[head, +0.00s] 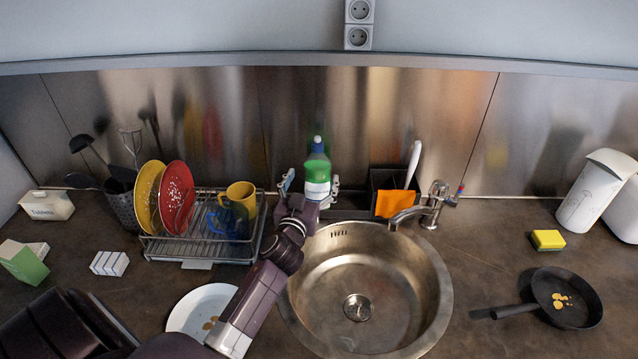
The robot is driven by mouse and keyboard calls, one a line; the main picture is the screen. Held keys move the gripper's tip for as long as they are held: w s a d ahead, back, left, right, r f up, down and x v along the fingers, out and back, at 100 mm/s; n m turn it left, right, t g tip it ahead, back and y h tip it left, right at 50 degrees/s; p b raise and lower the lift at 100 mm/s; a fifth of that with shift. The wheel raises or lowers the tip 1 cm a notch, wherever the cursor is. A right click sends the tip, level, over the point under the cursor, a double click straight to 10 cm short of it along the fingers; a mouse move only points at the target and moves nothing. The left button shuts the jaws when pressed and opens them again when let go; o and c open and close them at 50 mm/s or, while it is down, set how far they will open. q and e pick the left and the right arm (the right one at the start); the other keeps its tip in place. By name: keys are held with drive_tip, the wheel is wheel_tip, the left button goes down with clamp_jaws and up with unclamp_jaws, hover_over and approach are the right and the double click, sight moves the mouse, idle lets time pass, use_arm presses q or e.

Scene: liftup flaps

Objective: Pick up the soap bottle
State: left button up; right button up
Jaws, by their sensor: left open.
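The soap bottle (317,173) is green with a white label and a blue and white cap. It stands upright behind the sink's left rim, near the steel backsplash. My left gripper (312,188) is open, with one finger to the left of the bottle and the other to its right. The fingers are around the bottle's lower part. Whether they touch it cannot be told. The bottle's base is hidden behind my left gripper and wrist. My right gripper is not in view.
A dish rack (200,245) with plates and mugs stands close on the left. A black caddy (384,183) with an orange cloth and brush, and the faucet (433,207), stand on the right. The round sink (425,290) is empty. A pan (585,310) lies at the right.

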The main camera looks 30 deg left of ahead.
sight(316, 172)
use_arm(q)
drive_tip(key=shift+w+a+r, duration=0.1)
drive_tip(key=shift+w+r, duration=0.05)
drive_tip(key=shift+w, duration=0.2)
drive_tip(key=shift+w+a, duration=0.1)
drive_tip(key=shift+w, duration=0.2)
drive_tip(key=x, duration=0.3)
drive_tip(key=p+x, duration=0.1)
drive_tip(key=shift+w+a+f, duration=0.1)
drive_tip(key=shift+w+f, duration=0.05)
drive_tip(key=shift+f, duration=0.25)
drive_tip(key=shift+w, duration=0.3)
drive_tip(key=shift+a, duration=0.1)
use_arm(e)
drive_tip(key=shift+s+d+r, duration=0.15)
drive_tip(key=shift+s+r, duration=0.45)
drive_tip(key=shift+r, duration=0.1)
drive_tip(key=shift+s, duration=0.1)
use_arm(q)
drive_tip(key=shift+s, duration=0.1)
drive_tip(key=c, duration=2)
clamp_jaws()
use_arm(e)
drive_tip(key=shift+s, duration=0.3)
